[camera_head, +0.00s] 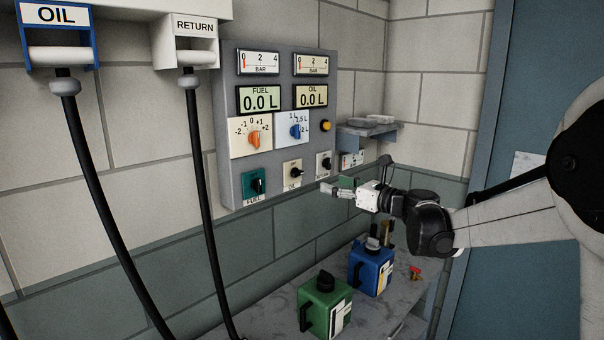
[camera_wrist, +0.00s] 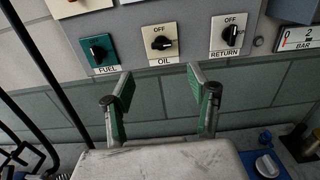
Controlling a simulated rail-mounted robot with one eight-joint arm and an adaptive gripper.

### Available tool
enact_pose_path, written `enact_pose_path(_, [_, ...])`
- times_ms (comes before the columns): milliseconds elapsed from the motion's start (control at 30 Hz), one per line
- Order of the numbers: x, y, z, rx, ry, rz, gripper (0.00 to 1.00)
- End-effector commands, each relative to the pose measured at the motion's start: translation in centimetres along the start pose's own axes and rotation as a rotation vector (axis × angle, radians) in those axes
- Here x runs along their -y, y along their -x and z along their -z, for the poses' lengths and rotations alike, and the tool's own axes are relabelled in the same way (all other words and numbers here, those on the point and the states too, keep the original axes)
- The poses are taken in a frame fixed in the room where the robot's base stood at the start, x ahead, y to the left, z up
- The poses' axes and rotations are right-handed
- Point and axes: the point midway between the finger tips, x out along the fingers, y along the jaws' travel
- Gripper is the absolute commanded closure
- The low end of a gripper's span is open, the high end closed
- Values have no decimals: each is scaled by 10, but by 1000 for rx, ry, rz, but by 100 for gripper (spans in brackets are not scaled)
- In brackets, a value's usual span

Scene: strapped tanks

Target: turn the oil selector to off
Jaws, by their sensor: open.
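The oil selector (camera_wrist: 161,43) is a black knob on a cream plate, with OFF printed above it and OIL below. Its grip bar looks roughly sideways rather than up toward OFF; the exact pointer end is hard to tell. In the head view the oil selector (camera_head: 294,173) is at the bottom middle of the grey panel. My gripper (camera_wrist: 160,86) is open and empty, its two green-padded fingers apart below the oil selector, not touching it. In the head view my gripper (camera_head: 335,189) is just off the panel's lower right corner.
The teal-plated fuel selector (camera_wrist: 98,50) is left of the oil selector and the return selector (camera_wrist: 231,35) is right. Below stand a green can (camera_head: 325,307) and a blue can (camera_head: 371,268). Black hoses (camera_head: 197,200) hang at the left.

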Motion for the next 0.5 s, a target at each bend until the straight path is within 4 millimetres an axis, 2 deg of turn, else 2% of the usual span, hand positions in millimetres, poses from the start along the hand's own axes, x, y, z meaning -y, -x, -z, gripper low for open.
enact_pose_path(233, [2, -19, 0, 10, -22, 0, 46])
enact_pose_path(500, [2, -67, -1, 9, -19, -1, 46])
